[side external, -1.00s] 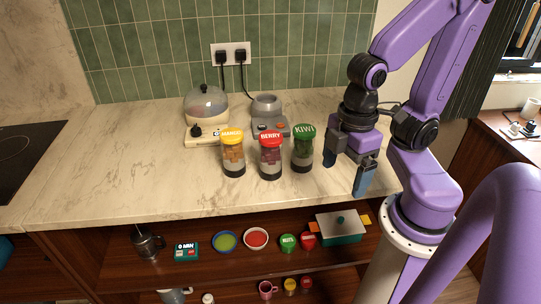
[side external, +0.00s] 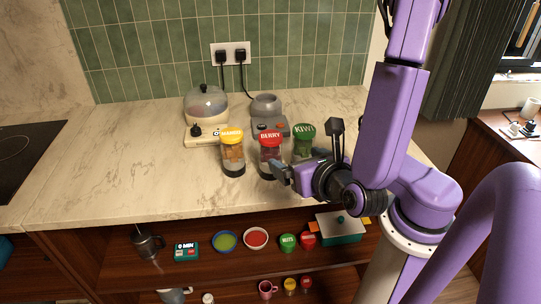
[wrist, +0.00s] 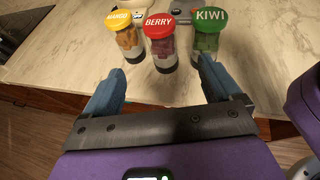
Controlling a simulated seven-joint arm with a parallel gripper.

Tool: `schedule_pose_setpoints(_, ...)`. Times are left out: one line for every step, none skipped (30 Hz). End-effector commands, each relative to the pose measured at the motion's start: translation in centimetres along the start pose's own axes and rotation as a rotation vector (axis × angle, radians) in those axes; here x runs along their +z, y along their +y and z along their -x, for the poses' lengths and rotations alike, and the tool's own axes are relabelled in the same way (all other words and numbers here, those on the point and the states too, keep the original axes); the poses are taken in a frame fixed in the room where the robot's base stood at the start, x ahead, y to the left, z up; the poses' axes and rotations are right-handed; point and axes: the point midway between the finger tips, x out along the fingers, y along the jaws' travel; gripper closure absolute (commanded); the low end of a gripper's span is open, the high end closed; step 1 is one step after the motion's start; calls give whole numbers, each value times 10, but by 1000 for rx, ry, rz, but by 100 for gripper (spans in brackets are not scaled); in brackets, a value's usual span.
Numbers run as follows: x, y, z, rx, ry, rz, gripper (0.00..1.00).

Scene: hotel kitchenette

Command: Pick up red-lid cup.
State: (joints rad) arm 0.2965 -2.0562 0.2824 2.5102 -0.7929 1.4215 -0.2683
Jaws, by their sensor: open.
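The red-lid cup (side external: 270,148), labelled BERRY, stands upright on the counter between two other cups. In the wrist view the red-lid cup (wrist: 160,42) is ahead of my gripper, past the fingertips and roughly between their lines. My gripper (wrist: 155,72) is open and empty, with its blue fingers apart. In the side view my gripper (side external: 280,173) is low, at the front right of the red-lid cup, and one finger overlaps the cup's lower part in the picture. I cannot tell whether they touch there; the wrist view shows a gap.
The yellow-lid MANGO cup (side external: 232,155) stands close on the left and the green-lid KIWI cup (side external: 304,138) close on the right. A cream steamer (side external: 206,108) and a grey appliance (side external: 266,112) stand behind. The counter's left part (side external: 110,150) is clear.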

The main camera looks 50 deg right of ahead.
Motion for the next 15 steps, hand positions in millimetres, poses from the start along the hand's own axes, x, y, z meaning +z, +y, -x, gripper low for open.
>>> schedule_pose_setpoints(0,-2,-10,-10,0,-1,9)
schedule_pose_setpoints(0,-2,-16,-12,0,-1,9)
schedule_pose_setpoints(0,-2,-23,-13,1,-2,9)
schedule_pose_setpoints(0,-2,-28,-12,0,-2,9)
schedule_pose_setpoints(0,-3,-34,-13,1,-2,9)
schedule_pose_setpoints(0,-3,-40,-13,2,-3,9)
schedule_pose_setpoints(0,-3,-45,-14,2,-3,9)
schedule_pose_setpoints(0,-3,-50,-13,3,-3,9)
schedule_pose_setpoints(0,-3,-57,-13,3,-3,9)
schedule_pose_setpoints(-1,-4,-62,-13,4,-3,9)
schedule_pose_setpoints(-1,-3,-67,-13,4,-4,9)
schedule_pose_setpoints(-1,-3,-73,-13,3,-4,9)
schedule_pose_setpoints(-1,-3,-78,-14,4,-4,9)
schedule_pose_setpoints(-1,-3,-82,-13,5,-3,9)
schedule_pose_setpoints(-1,-4,-88,-13,5,-4,9)
